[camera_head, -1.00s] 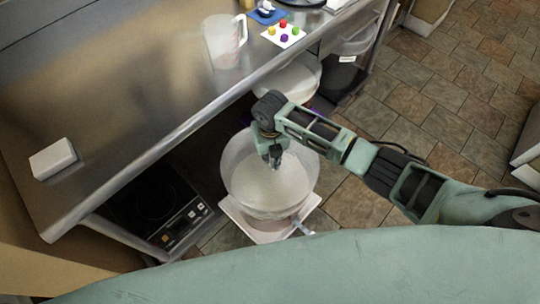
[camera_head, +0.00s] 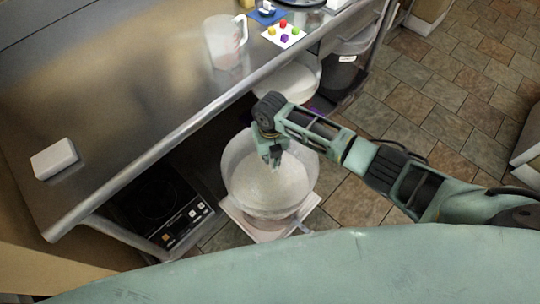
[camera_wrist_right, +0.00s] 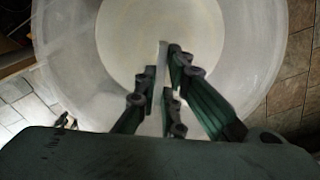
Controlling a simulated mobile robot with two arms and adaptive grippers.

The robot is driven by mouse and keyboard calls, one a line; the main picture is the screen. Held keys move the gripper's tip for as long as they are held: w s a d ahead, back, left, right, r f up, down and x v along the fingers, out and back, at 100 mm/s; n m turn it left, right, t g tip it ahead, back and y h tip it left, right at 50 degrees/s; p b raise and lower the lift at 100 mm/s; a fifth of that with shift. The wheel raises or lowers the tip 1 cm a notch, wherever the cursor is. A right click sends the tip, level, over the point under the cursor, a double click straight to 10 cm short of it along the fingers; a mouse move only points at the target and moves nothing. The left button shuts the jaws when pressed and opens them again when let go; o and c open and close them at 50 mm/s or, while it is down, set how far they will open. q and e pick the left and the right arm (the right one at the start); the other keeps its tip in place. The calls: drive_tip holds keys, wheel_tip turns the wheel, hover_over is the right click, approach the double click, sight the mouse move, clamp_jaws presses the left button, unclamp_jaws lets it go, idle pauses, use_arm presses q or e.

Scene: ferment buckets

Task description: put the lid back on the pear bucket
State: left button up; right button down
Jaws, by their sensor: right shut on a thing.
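The bucket (camera_head: 268,222) stands on a pale square base on the floor below the counter, with whitish contents. A wide translucent round piece, apparently the lid (camera_head: 240,190), covers its mouth; in the right wrist view the lid (camera_wrist_right: 75,60) spreads around a cream disc seen in its middle. My right gripper (camera_head: 272,160) points down over the middle of it. In the right wrist view, the fingers (camera_wrist_right: 166,85) are shut on a thin pale upright strip, apparently the lid's handle. I cannot tell whether the lid touches the rim. My left gripper is out of view.
The steel counter (camera_head: 130,110) edge runs close to the bucket's left. A second bucket with a white top (camera_head: 290,80) and a dark bin (camera_head: 345,75) stand behind. A jug (camera_head: 224,42) and white block (camera_head: 54,158) are on the counter. Tiled floor is open to the right.

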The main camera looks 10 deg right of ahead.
drive_tip(key=c, duration=1.8)
unclamp_jaws()
drive_tip(key=o, duration=0.5)
drive_tip(key=shift+r+p, duration=3.45)
drive_tip(key=shift+r, duration=0.1)
drive_tip(key=shift+c, duration=0.4)
